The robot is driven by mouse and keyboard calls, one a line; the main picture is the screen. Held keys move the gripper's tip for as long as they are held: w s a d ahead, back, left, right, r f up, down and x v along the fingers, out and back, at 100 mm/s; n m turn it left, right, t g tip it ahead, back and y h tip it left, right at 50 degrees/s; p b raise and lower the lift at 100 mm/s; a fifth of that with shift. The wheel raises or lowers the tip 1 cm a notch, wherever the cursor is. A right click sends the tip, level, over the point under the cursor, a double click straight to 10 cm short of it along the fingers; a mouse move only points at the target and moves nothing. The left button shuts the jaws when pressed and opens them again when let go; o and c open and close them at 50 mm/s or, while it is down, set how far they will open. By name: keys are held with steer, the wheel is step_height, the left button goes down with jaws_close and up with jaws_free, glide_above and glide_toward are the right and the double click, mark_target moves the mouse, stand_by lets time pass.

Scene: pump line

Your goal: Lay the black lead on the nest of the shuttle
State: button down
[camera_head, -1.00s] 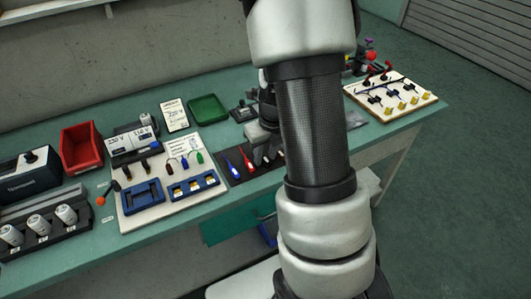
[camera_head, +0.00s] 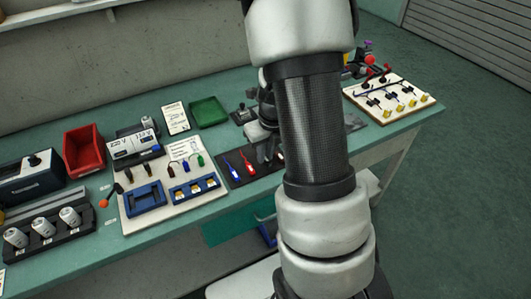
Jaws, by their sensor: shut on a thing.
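My gripper (camera_head: 266,150) shows only in part beside my own arm, low over the dark mat (camera_head: 237,179) near the middle of the bench. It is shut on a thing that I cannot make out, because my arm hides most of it. A dark lead (camera_head: 173,167) stands at the left of a row with a blue and a green one on the white board (camera_head: 158,217); I cannot tell whether it is the black lead. Blue holders (camera_head: 145,196) sit at the front of that board. I cannot tell which part is the shuttle's nest.
A red bin (camera_head: 84,149) and a green tray (camera_head: 208,111) stand at the back. A rack of white cylinders (camera_head: 42,229) is at the left. A blue and a red-handled tool lie on the mat. At the right is a white board with yellow parts (camera_head: 408,106).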

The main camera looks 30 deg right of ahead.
steer(key=shift+r+p, duration=2.1)
steer(key=shift+r, duration=0.1)
